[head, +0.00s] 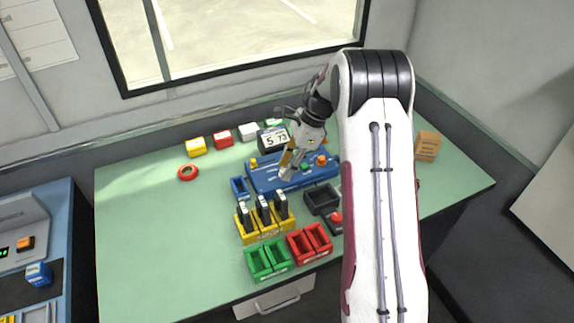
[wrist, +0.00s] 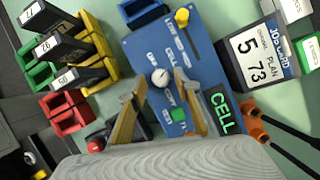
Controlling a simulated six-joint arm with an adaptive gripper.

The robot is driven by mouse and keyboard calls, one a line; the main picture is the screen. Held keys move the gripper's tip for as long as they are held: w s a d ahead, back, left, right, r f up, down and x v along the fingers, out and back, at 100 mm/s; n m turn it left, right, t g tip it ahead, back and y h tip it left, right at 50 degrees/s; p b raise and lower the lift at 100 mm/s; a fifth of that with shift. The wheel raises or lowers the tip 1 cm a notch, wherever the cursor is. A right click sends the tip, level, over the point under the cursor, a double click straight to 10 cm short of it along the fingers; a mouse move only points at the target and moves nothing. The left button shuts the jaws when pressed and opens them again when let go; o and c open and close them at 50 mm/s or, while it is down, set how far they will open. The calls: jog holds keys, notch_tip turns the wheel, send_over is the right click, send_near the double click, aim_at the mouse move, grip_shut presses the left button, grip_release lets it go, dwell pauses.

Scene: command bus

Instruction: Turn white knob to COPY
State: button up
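The blue control box (head: 262,181) sits mid-table, and its panel (wrist: 140,48) fills the middle of the wrist view. The white knob (wrist: 160,77) is on this panel, with small labels around it that seem to include CELL and COPY. A dark display (wrist: 222,115) reads CELL in green. The knob's pointer direction is too small to tell. My gripper (head: 287,166) is above the box; in the wrist view its two tan fingers (wrist: 166,82) are spread, one on each side of the knob. I cannot tell whether they touch it. In the head view my gripper hides the knob.
A card display (head: 272,139) stands behind the box. Yellow holders with black cartridges (head: 263,212), green bins (head: 268,260), red bins (head: 310,243) and a black tray (head: 321,198) stand in front.

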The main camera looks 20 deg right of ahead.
grip_shut()
jog(key=shift+m, duration=0.4)
jog(key=shift+s+a+m+t, duration=0.15)
jog(key=shift+m+t, duration=0.45)
jog(key=shift+m, duration=0.6)
jog(key=m+t+h, duration=0.1)
jog(key=m, duration=0.3)
jog(key=shift+s, duration=0.1)
jog(key=shift+s+a+m+t+h, duration=0.2)
jog(key=shift+m+h, duration=0.25)
jog(key=shift+m, duration=0.65)
jog(key=shift+w+a+m+t+h, duration=0.1)
jog(key=shift+m+t+h, duration=0.3)
jog(key=shift+m, duration=0.7)
jog(key=shift+m+h, duration=0.55)
jog(key=shift+m, duration=1.45)
